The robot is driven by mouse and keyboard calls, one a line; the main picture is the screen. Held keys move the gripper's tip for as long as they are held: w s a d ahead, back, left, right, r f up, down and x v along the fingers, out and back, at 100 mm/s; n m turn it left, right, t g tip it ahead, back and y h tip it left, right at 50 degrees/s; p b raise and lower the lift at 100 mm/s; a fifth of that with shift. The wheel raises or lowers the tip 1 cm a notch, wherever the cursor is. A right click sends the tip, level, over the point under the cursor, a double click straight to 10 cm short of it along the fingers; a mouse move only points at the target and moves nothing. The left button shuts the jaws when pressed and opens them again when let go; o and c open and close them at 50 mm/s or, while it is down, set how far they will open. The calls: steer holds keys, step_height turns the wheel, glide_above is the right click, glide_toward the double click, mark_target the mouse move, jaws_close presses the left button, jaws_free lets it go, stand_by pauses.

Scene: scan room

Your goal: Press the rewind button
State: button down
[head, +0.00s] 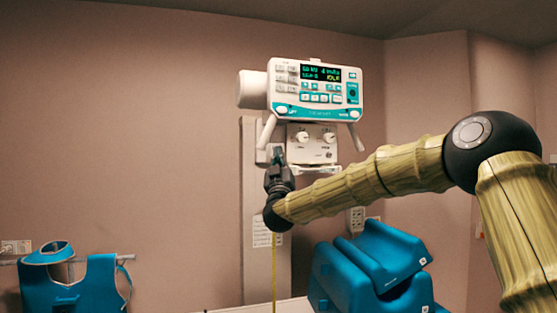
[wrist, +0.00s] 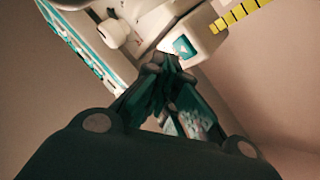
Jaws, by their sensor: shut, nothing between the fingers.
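A teal button with a pale triangle mark (wrist: 184,48) sits on a white housing (wrist: 206,32) in the wrist view. A yellow tape with dark marks (wrist: 238,13) runs from beside this housing. In the head view the yellow tape (head: 274,265) hangs straight down below my gripper (head: 278,150), which hides most of the housing. My gripper also shows in the wrist view (wrist: 166,64), its fingers shut and empty. The fingertips are right beside the button and overlap its edge in the picture. I cannot tell whether they touch it.
A white control unit (head: 315,112) with a lit display, several buttons and two handles is above my gripper. A white plate with two knobs (head: 311,142) is to its right. Blue cushions (head: 375,265) lie low right. A blue apron (head: 97,285) hangs low left.

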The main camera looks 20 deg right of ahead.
steer(key=shift+w, duration=0.1)
stand_by(0.6)
steer(key=shift+w+a, duration=0.1)
steer(key=shift+w, duration=0.25)
steer(key=shift+w, duration=0.35)
stand_by(0.9)
steer(key=shift+s+b, duration=0.1)
steer(key=shift+b, duration=0.3)
steer(key=shift+s+b, duration=0.5)
steer(key=shift+s, duration=0.2)
steer(key=s+b, duration=0.3)
steer(key=s, duration=0.2)
stand_by(0.4)
